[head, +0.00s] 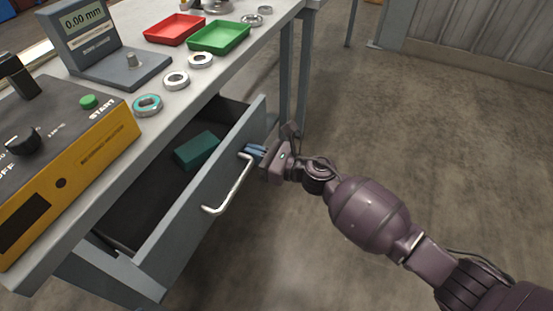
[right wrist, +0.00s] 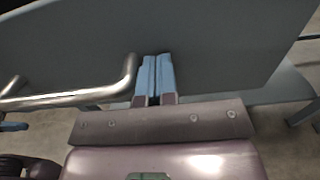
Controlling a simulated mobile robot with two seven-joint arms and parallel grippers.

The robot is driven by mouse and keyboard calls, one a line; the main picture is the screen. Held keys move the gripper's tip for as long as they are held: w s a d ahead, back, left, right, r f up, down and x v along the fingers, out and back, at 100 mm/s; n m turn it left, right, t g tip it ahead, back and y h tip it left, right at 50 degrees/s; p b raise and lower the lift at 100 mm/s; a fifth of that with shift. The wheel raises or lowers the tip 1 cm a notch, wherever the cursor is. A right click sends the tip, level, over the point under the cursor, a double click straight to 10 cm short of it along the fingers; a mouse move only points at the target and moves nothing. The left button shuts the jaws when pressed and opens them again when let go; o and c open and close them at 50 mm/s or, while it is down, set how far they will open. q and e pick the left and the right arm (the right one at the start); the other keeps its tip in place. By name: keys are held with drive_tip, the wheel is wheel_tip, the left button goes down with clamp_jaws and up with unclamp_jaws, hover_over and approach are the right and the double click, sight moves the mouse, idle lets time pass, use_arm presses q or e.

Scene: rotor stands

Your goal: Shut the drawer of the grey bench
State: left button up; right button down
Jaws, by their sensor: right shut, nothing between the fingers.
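The grey bench (head: 262,44) stands on the left in the head view. Its drawer (head: 180,228) is pulled out, with a dark inside and a teal block (head: 197,150) lying in it. A silver bar handle (head: 233,190) is on the drawer front; it also shows in the right wrist view (right wrist: 80,97). My right gripper (head: 250,152) is shut and empty, its blue fingertips at the drawer front beside the handle's far end. In the right wrist view the fingertips (right wrist: 156,60) point at the grey front (right wrist: 210,45); I cannot tell whether they touch it.
On the bench top are a yellow-and-grey control box (head: 75,150), a gauge showing 0.00 mm (head: 85,18), a red tray (head: 175,29), a green tray (head: 220,36) and several metal rings. The floor (head: 430,130) to the right is clear.

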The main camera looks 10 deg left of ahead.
sight(210, 145)
drive_tip(key=b+x, duration=0.1)
drive_tip(key=x, duration=0.5)
drive_tip(key=b+x, duration=0.1)
drive_tip(key=x, duration=0.4)
drive_tip(key=shift+w+a+f+b, duration=0.1)
drive_tip(key=shift+a+f+b, duration=0.15)
drive_tip(key=shift+a+b, duration=0.1)
drive_tip(key=shift+w+a, duration=0.1)
drive_tip(key=shift+a, duration=0.15)
use_arm(q)
drive_tip(key=shift+w+d+f+m, duration=0.1)
drive_tip(key=shift+w+d+m, duration=0.4)
drive_tip(key=shift+w, duration=0.1)
use_arm(e)
drive_tip(key=shift+a+r, duration=0.1)
drive_tip(key=shift+r, duration=0.25)
